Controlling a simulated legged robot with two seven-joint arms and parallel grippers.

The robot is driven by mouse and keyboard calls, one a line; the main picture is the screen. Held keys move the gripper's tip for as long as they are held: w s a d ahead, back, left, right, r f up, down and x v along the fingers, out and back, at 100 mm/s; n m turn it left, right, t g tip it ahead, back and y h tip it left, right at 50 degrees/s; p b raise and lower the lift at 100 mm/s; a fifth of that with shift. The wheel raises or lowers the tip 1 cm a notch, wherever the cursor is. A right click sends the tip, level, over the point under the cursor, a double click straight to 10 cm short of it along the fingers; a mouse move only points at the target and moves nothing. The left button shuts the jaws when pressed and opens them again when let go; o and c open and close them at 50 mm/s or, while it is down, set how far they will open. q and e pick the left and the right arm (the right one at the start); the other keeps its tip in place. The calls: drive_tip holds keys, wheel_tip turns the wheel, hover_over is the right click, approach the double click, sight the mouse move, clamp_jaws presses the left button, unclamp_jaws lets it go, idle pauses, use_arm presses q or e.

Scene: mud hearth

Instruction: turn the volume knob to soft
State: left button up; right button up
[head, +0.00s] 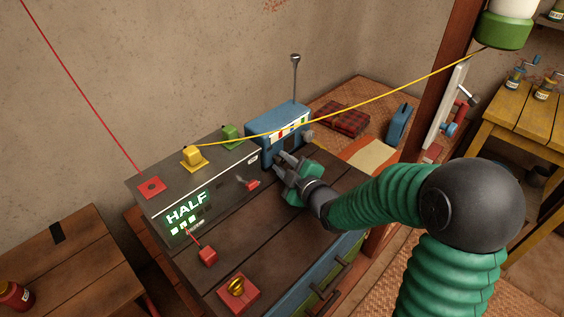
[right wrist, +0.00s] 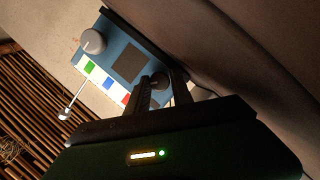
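A blue radio (head: 276,146) with a tall antenna stands at the back end of the dark bench. A grey knob (head: 306,136) shows at the right of its front. In the right wrist view, the radio (right wrist: 118,48) shows coloured patches, a dark square, a pale knob (right wrist: 93,41) and a second, shaded knob (right wrist: 160,80). My right gripper (head: 281,163) is at the left part of the radio's front. Its fingers are apart, one on each side of the shaded knob; contact cannot be made out. Neither knob's label is readable. My left gripper is not in view.
A grey box (head: 165,210) with a lit "HALF" display, a yellow button block (head: 194,158) and a red lever stands left of the radio. A red block with a yellow knob (head: 237,287) sits on the near bench top. A yellow cord (head: 370,98) runs above the radio.

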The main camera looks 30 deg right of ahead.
drive_tip(key=shift+d+f, duration=0.1)
drive_tip(key=shift+d, duration=0.05)
clamp_jaws()
drive_tip(key=shift+r+m+p, duration=0.2)
drive_tip(key=shift+m+p, duration=0.1)
drive_tip(key=shift+p, duration=0.5)
drive_tip(key=m+g+y+p, duration=0.1)
drive_tip(key=m+p, duration=0.1)
drive_tip(key=p, duration=0.4)
drive_tip(key=m+g+y+p, duration=0.1)
drive_tip(key=m+y+p, duration=0.1)
drive_tip(key=p, duration=0.4)
drive_tip(key=m+y+p, duration=0.2)
drive_tip(key=m+p, duration=0.2)
drive_tip(key=p, duration=0.2)
drive_tip(key=shift+w+d+r+g+p, duration=0.15)
drive_tip(key=shift+d+r+g+p, duration=0.05)
drive_tip(key=shift+g+p, duration=0.2)
drive_tip(key=shift+f+m+y+p, duration=0.1)
drive_tip(key=shift+m+y+p, duration=0.4)
drive_tip(key=shift+p, duration=0.2)
drive_tip(key=shift+f+m+y+p, duration=0.15)
drive_tip(key=shift+m+y+p, duration=0.25)
drive_tip(key=shift+m+p, duration=0.3)
drive_tip(key=shift+d, duration=0.1)
